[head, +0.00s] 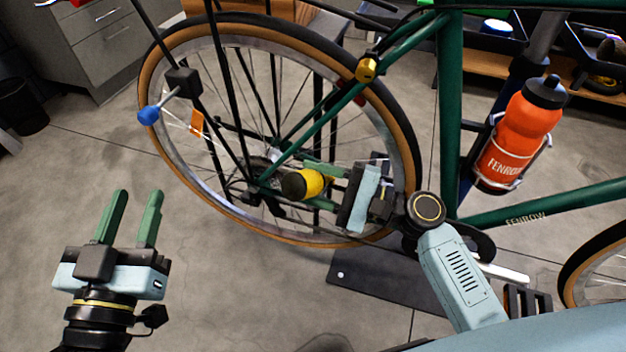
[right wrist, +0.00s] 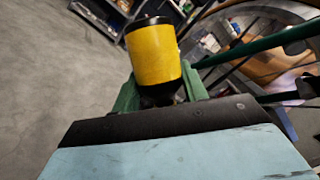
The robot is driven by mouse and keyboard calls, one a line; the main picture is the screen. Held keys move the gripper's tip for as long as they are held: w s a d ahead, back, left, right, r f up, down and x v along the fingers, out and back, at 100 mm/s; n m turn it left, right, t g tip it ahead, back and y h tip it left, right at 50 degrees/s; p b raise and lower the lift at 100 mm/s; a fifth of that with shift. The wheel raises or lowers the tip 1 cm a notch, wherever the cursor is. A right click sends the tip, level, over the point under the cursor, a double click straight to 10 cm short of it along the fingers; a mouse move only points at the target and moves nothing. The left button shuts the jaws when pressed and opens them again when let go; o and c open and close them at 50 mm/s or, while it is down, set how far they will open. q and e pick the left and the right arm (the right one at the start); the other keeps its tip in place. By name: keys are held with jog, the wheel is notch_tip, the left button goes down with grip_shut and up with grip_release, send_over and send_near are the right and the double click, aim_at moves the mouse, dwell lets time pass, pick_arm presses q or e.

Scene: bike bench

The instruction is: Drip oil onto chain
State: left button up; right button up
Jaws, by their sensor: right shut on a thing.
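My right gripper (head: 322,182) is shut on a small yellow bottle with black ends, the oil bottle (head: 309,183). The bottle lies tilted in front of the rear wheel's hub area in the head view. In the right wrist view the bottle (right wrist: 154,56) stands between the green fingers. The bike's rear wheel (head: 158,92) has a tan sidewall and a silver rim. The chain is not clearly made out; the dark drivetrain near the hub is partly hidden by the bottle and gripper. My left gripper (head: 127,217) is open and empty at lower left, away from the bike.
The green bike frame (head: 449,110) holds an orange drink bottle (head: 517,135). A blue-tipped stand arm (head: 150,115) reaches beside the wheel. A dark base plate (head: 385,278) lies on the floor. Grey drawers (head: 110,35) stand at back left. Floor around my left gripper is clear.

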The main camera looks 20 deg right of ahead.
jog(key=shift+w+a, duration=0.3)
jog(key=shift+a, duration=0.1)
dwell(0.5)
jog(key=n, duration=0.1)
jog(key=f, duration=0.1)
jog(key=n+h, duration=0.1)
jog(key=shift+s+a+f+n+g, duration=0.25)
jog(key=shift+a+n+g, duration=0.05)
jog(key=shift+a+f+n, duration=0.1)
jog(key=shift+f+n, duration=0.25)
jog(key=shift+n, duration=0.05)
jog(key=shift+s+a+f+n+g+h, duration=0.15)
jog(key=shift+f+n+g+h, duration=0.15)
jog(key=shift+f+n+h, duration=0.9)
jog(key=shift+f+n+y, duration=0.1)
jog(key=shift+n+y, duration=0.2)
jog(key=shift+n, duration=0.2)
